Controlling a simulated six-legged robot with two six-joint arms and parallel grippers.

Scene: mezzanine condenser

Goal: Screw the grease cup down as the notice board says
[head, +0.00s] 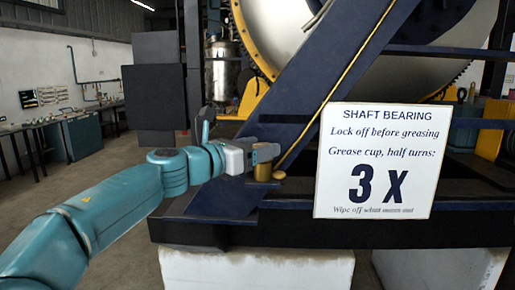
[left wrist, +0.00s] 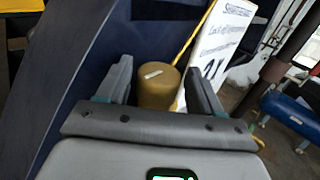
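The grease cup (head: 263,172) is a small brass cylinder on the dark blue frame, left of the notice board. In the left wrist view the cup (left wrist: 156,88) has a pale mark on its top and lies between my fingers, with narrow gaps at its sides. My left gripper (head: 264,153) is open at the cup's upper part; whether a finger touches it I cannot tell. It also shows in the left wrist view (left wrist: 164,84). The white notice board (head: 376,160) reads "SHAFT BEARING, Lock off before greasing, Grease cup, half turns: 3 X"; its small bottom line is hard to read. My right gripper is not in view.
A slanting blue beam (head: 315,85) with a yellow pipe (head: 340,80) rises right behind the cup. A large pale drum (head: 400,70) stands behind. White concrete blocks (head: 255,270) carry the frame. Workbenches (head: 75,135) stand far left; floor between is clear.

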